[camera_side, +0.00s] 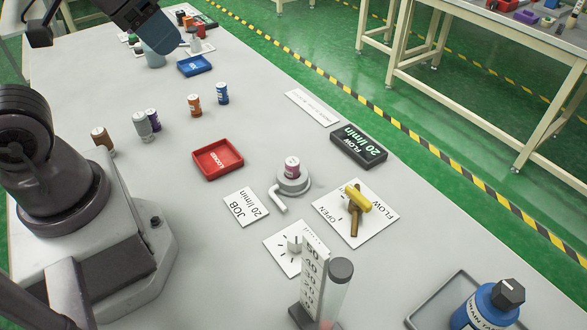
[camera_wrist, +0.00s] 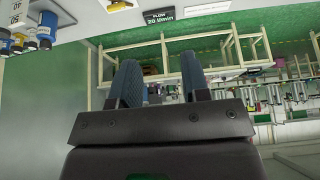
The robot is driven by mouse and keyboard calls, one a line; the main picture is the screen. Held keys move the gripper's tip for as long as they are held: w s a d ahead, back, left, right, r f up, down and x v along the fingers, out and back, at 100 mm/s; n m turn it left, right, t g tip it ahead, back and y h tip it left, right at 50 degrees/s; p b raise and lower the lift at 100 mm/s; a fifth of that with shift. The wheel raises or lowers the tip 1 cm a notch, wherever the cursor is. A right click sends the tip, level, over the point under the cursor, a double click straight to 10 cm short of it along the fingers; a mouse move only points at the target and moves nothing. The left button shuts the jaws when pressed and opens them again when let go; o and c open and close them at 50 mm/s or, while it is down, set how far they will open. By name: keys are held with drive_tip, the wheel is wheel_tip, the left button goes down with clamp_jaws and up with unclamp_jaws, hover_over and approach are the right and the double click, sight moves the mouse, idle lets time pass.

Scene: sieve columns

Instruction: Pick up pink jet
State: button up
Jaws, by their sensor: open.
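A small pink-magenta jet (camera_side: 292,166) with a pale top stands upright in a round grey holder (camera_side: 291,184) with a bent spout, mid-table in the side view. My gripper (camera_side: 170,42) is at the top left of that view, above the far end of the table and well away from the pink jet. In the wrist view my gripper (camera_wrist: 160,68) shows two blue fingers apart with nothing between them. I cannot make out the pink jet in the wrist view.
Orange (camera_side: 194,105), blue (camera_side: 222,94), purple (camera_side: 153,119), grey (camera_side: 142,124) and brown (camera_side: 102,139) jets stand leftward. A red tray (camera_side: 218,158), black flow display (camera_side: 359,147) and yellow-handled valve (camera_side: 357,199) surround the holder. A tall gauge (camera_side: 312,285) stands in front.

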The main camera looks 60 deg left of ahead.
drive_tip(key=shift+o, duration=0.2)
drive_tip(key=shift+o, duration=1.4)
